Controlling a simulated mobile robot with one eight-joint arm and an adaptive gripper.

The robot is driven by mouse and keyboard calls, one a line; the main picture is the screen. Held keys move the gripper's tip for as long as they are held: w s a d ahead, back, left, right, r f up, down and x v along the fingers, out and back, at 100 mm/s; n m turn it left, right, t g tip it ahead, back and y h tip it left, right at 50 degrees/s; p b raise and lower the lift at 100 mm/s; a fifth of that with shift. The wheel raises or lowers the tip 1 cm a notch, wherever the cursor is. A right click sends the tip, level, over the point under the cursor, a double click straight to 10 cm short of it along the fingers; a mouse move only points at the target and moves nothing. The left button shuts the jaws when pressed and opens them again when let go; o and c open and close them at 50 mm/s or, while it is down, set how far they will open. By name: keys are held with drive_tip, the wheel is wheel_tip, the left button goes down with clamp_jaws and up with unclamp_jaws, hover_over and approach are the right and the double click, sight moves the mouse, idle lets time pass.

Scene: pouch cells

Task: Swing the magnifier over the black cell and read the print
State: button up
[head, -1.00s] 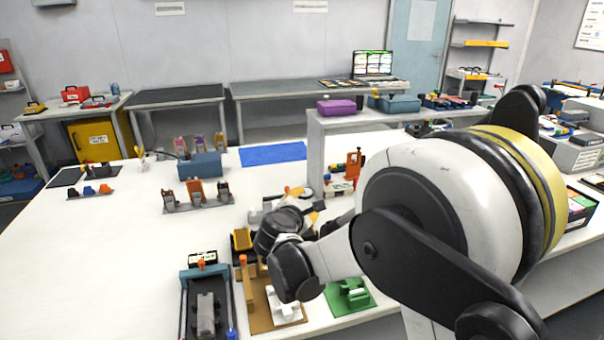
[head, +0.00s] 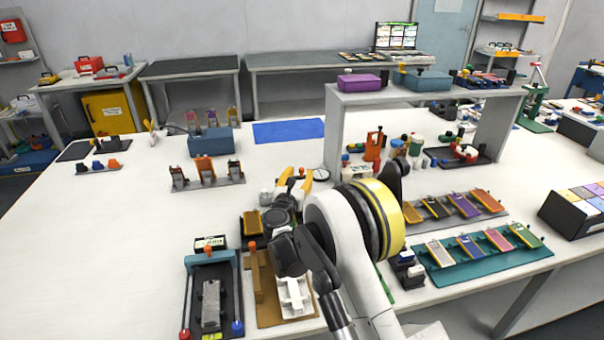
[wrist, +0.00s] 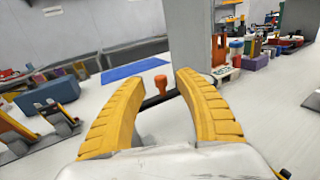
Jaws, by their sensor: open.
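My gripper (head: 294,180) is open, its two yellow fingers pointing away over the white table. In the wrist view, an orange knob (wrist: 161,83) on a dark bar shows in the gap between the fingertips (wrist: 154,95); the right finger hides part of the bar. I cannot tell whether they touch it. A round pale disc with a dark rim (head: 321,173) lies just right of the fingers in the head view; it may be the magnifier's lens. A dark cell (head: 436,208) leans in the grey rack to the right; its print is too small to read.
A teal rack (head: 484,274) of coloured cells stands at the front right. A grey shelf (head: 334,130) rises behind my gripper. A clamp-like fixture (head: 211,300) and a brown board (head: 268,312) sit at the front.

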drive_tip(key=shift+w+d, duration=0.15)
drive_tip(key=shift+w, duration=0.55)
drive_tip(key=shift+w+d, duration=0.1)
drive_tip(key=shift+w, duration=0.55)
clamp_jaws()
